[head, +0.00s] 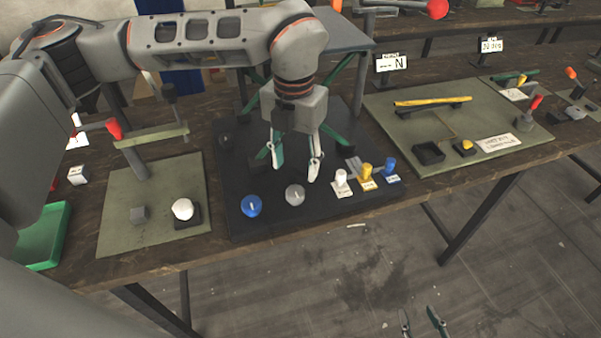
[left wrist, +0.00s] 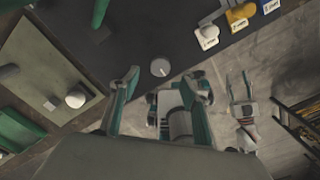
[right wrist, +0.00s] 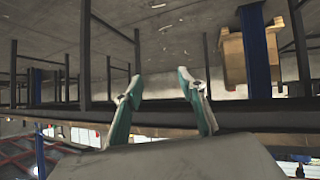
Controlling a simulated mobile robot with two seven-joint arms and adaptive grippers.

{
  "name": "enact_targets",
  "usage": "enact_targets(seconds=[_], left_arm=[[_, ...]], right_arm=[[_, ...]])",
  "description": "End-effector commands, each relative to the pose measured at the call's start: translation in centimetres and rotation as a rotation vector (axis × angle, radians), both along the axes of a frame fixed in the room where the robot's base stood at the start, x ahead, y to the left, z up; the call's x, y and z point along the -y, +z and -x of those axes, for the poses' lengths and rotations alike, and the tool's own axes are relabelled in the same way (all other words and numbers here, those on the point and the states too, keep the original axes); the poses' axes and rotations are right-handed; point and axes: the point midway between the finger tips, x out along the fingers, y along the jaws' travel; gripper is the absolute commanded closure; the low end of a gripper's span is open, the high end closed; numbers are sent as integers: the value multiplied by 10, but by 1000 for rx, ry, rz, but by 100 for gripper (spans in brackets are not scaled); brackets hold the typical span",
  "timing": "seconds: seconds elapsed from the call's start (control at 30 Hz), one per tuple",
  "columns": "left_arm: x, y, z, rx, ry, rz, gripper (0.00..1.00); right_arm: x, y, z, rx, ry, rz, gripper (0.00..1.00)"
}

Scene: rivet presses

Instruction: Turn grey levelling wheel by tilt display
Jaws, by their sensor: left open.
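The grey levelling wheel (head: 295,194), a small round knob with a light mark, sits near the front edge of the dark base plate (head: 300,221). A blue wheel (head: 251,206) is to its left. My left gripper (head: 297,164) is open, pointing down above the plate just behind the grey wheel. In the left wrist view the grey wheel (left wrist: 160,68) shows between the open fingertips (left wrist: 162,76), with nothing held. My right gripper (head: 422,318) is open and empty, low in front of the bench; it also shows in the right wrist view (right wrist: 160,88). I cannot make out a tilt display.
White (head: 341,183), yellow (head: 366,178) and blue (head: 389,170) labelled knobs stand right of the grey wheel. A green plate with a white ball (head: 183,208) and a red-handled lever (head: 115,129) is to the left. A green tray (head: 44,240) is further left. The floor in front is open.

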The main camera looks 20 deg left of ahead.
Motion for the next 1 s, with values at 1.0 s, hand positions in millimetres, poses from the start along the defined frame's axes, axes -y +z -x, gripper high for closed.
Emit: enact_targets(seconds=[1.0], left_arm=[[1, -77, 1, -2, -1, 2, 74]], right_arm=[[-1, 0, 8, -16, 1, 1, 60]])
